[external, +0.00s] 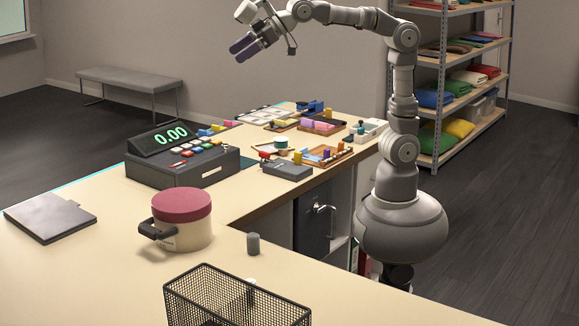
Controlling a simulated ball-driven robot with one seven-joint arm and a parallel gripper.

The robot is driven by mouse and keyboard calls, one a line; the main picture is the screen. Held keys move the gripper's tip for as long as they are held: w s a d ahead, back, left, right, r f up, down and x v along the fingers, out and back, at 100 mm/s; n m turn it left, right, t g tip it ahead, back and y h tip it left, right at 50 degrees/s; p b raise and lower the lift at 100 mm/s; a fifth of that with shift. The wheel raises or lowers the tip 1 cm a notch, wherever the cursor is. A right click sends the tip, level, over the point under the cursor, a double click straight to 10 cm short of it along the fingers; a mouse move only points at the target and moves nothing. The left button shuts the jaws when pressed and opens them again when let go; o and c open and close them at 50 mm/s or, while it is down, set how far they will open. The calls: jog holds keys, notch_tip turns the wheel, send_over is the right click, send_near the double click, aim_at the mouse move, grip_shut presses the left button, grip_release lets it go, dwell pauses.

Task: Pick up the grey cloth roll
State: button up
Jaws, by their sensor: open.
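A small dark grey cylinder (253,244), which looks like the grey cloth roll, stands upright on the beige counter (110,285). It is right of the round cream container with the dark red top (182,218) and behind the black wire basket (237,300). My gripper (240,50) is open and raised high above the far part of the counter, well away from the roll. Its dark purple-grey fingers point down and to the left. I see nothing between them.
A cash register (180,158) showing 0.00 stands behind the container. Trays and small coloured items (318,150) crowd the counter's far part. A white object (251,283) is partly hidden by the basket's mesh. A flat grey folder (50,217) lies at the left.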

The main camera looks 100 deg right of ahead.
jog(key=s+d+r+m+t+b, duration=0.1)
jog(key=s+d+r+t+b, duration=0.1)
jog(key=s+d+r, duration=0.3)
jog(key=shift+s+r+t+h, duration=0.3)
jog(key=shift+s+r+t, duration=0.2)
jog(key=shift+s+r, duration=0.35)
jog(key=s+r, duration=0.1)
jog(key=s+d+r+t, duration=0.1)
jog(key=shift+s+d+r+m+h, duration=0.15)
jog(key=shift+s+m+h, duration=0.15)
jog(key=shift+s+m, duration=0.1)
jog(key=c, duration=0.5)
jog(key=shift+r, duration=0.15)
jog(key=shift+c, duration=0.5)
jog(key=shift+w, duration=0.1)
